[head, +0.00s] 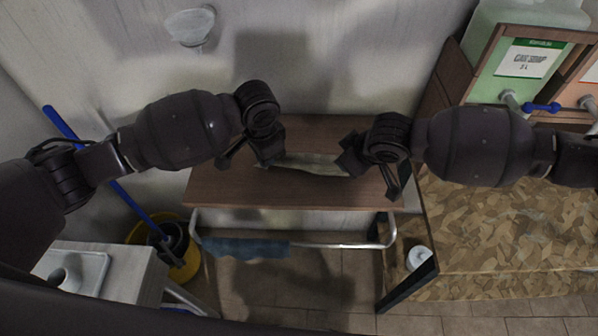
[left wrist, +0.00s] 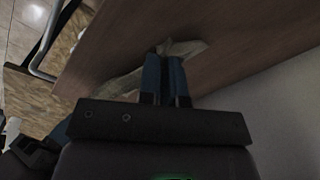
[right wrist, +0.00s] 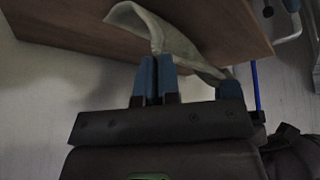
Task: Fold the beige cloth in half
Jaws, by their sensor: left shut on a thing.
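The beige cloth (head: 312,165) stretches between my two grippers above the brown wooden table (head: 230,187). It also shows in the left wrist view (left wrist: 115,84) and in the right wrist view (right wrist: 137,20), where part of it hangs in a loose fold. My left gripper (head: 270,160) is shut on the cloth at its left end; its fingers (left wrist: 163,55) meet at the cloth. My right gripper (head: 350,163) is at the right end, its fingers (right wrist: 158,60) closed together with cloth between them. The arms hide parts of the cloth in the head view.
A blue cloth (head: 245,248) hangs on the metal rail at the table's front. A yellow bucket (head: 183,262) with a blue-handled mop stands at left. A chipboard surface (head: 500,225) and a shelf with a green drum (head: 520,70) are at right. The table's front is clear.

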